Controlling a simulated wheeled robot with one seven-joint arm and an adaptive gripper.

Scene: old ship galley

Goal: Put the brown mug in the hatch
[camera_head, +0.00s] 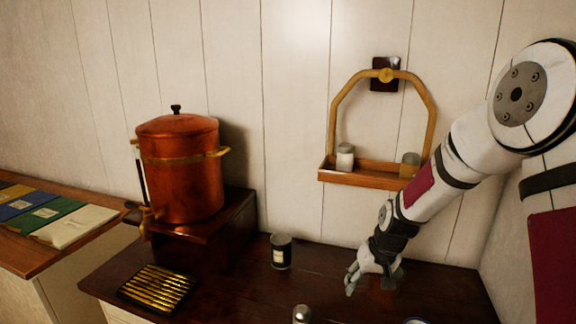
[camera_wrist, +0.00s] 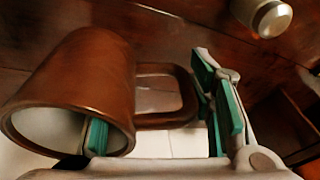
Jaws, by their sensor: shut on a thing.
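The brown mug (camera_wrist: 85,75) is large in the wrist view, its mouth toward the lower left and its handle to the right. My gripper (camera_wrist: 160,105) is shut on it. One green-padded finger shows at the mug's mouth and the other lies just right of the handle. In the head view my gripper (camera_head: 366,274) is low over the right part of the dark counter, and the mug is hard to make out beside it. I cannot tell whether the mug touches the counter. I cannot make out a hatch in either view.
A copper urn (camera_head: 180,170) stands on a raised block at the left of the counter (camera_head: 230,295). A wooden wall rack (camera_head: 350,178) with two jars hangs behind my gripper.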

